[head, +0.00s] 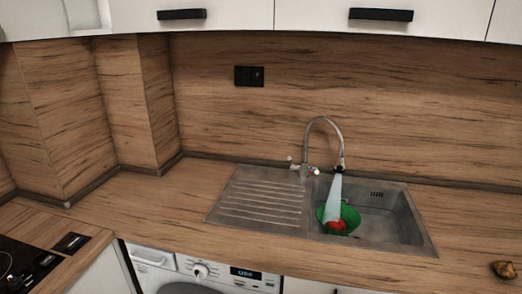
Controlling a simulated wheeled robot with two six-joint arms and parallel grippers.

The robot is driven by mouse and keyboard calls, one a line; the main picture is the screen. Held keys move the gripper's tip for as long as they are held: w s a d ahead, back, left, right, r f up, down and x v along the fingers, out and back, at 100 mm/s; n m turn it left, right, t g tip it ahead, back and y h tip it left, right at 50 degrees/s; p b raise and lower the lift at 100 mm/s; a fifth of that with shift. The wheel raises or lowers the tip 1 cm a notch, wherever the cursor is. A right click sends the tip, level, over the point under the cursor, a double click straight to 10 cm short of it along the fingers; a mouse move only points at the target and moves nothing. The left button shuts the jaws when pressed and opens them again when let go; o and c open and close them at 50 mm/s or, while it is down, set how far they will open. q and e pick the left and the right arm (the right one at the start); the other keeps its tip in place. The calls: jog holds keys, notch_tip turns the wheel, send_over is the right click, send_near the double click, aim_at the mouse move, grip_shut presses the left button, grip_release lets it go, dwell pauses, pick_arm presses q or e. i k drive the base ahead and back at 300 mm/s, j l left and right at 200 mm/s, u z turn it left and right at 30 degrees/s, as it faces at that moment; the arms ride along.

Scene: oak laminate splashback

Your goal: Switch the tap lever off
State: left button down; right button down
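The tap (325,124) stands at the back edge of the sink, its tall spout arching over the basin. Small handles, including the lever (291,160), show at its base; which way the lever is turned is too small to tell. A pale stream of water (335,194) falls from the spout into the basin (394,211). It lands at a green bowl (351,217) with a red item (336,225) in it. Neither of my grippers is in view.
The ribbed drainboard (262,199) left of the basin is empty. Wooden worktop (150,212) is clear on the left. A brown lump (504,270) lies at the right front. A hob (22,265) is at lower left; a washing machine (200,271) sits below the worktop.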

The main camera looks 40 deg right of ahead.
aim_at(293, 165)
jog(key=l, duration=0.4)
jog(key=k+l+u, duration=0.1)
jog(key=l, duration=0.25)
jog(key=k+l+u, duration=0.1)
jog(key=l, duration=0.3)
jog(key=k+l, duration=0.1)
jog(key=l, duration=0.3)
jog(key=k+l+u, duration=0.1)
jog(key=l, duration=0.25)
